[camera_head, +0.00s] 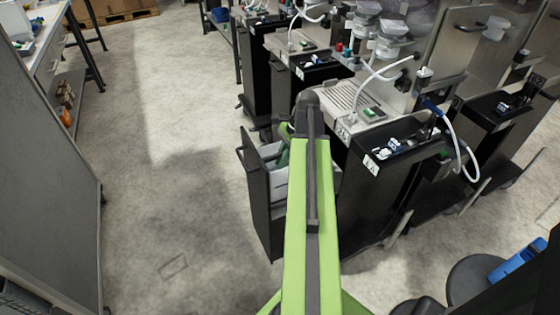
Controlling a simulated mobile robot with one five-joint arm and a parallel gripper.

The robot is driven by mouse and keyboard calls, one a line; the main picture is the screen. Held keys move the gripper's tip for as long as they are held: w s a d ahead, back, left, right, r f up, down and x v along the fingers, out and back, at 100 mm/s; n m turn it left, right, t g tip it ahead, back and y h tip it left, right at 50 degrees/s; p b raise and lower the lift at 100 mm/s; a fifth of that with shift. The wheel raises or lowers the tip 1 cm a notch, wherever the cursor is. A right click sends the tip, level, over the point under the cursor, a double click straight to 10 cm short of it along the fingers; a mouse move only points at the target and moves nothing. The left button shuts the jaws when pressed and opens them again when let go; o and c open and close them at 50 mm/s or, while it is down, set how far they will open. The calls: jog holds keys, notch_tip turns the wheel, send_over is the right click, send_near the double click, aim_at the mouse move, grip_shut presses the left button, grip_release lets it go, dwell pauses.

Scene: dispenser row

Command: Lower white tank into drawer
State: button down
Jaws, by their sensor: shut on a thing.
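The dark drawer (256,205) is pulled out from the machine row, left of my arm, with its handle at the front. The white tank (276,183) shows as pale surfaces in the drawer's open top, partly behind my green arm. Whether it rests on the drawer's floor cannot be seen. My gripper (284,156) is down at the drawer opening, shut on the tank. The upper arm hides most of the gripper and the contact between its fingers and the tank.
The machine with a ribbed drip tray (358,96) and white hose stands just right of the drawer. More dark dispenser units (395,150) line the right. A grey panel (45,140) stands at the left. The floor (185,185) left of the drawer is clear.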

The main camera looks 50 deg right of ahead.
jog(key=shift+f+b, duration=0.85)
jog(key=shift+f, duration=0.1)
jog(key=c, duration=1.4)
grip_release()
jog(key=shift+o, duration=0.2)
jog(key=p+v, duration=1.6)
jog(key=v, duration=0.1)
jog(key=shift+r, duration=0.2)
